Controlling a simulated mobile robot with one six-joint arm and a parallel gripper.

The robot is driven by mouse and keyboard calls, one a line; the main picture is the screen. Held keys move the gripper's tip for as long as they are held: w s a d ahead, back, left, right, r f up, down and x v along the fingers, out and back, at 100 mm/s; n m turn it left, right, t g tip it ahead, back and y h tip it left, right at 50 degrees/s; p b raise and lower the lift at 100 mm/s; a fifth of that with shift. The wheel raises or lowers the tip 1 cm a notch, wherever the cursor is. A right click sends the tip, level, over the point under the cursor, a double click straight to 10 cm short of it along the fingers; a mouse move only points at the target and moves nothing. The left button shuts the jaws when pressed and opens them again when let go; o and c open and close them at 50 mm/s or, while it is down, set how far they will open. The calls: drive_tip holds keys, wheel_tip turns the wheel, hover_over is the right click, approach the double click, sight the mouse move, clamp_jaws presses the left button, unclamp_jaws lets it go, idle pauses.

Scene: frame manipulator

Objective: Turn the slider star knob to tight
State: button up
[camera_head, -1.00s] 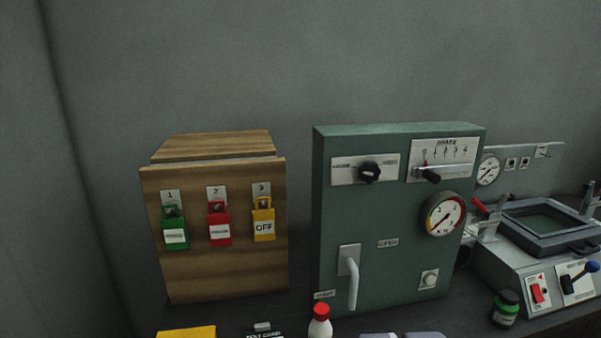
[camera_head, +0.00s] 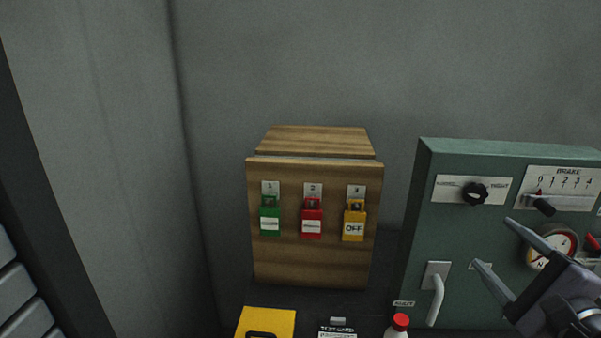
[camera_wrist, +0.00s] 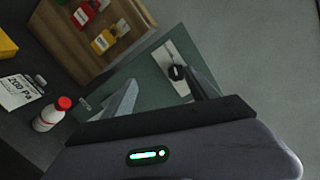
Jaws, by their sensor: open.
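The black star knob (camera_head: 475,193) sits on a pale label plate (camera_head: 449,188) near the top of the green panel (camera_head: 450,240). The plate's end words are too small to read surely. My gripper (camera_head: 491,243) is open and empty, with its two fingers pointing up-left in front of the panel, below the knob in the head view. In the wrist view, the knob (camera_wrist: 175,72) shows close beside the tip of the right finger of my gripper (camera_wrist: 158,76). I cannot tell whether they touch.
A brake slider (camera_head: 541,205) is right of the knob, with a gauge (camera_head: 552,248) below it. A grey lever handle (camera_head: 436,297) is low on the panel. A wooden box (camera_head: 310,255) with padlocks stands left. A red-capped bottle (camera_head: 397,328) stands in front.

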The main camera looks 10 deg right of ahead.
drive_tip(key=s+d+m+h, duration=0.2)
drive_tip(key=d+m, duration=0.1)
drive_tip(key=p, duration=1.4)
approach(477, 197)
drive_tip(key=x, duration=0.8)
drive_tip(key=shift+w+d, duration=0.1)
drive_tip(key=shift+w, duration=0.2)
drive_tip(key=c, duration=1.4)
drive_tip(key=shift+o, duration=0.2)
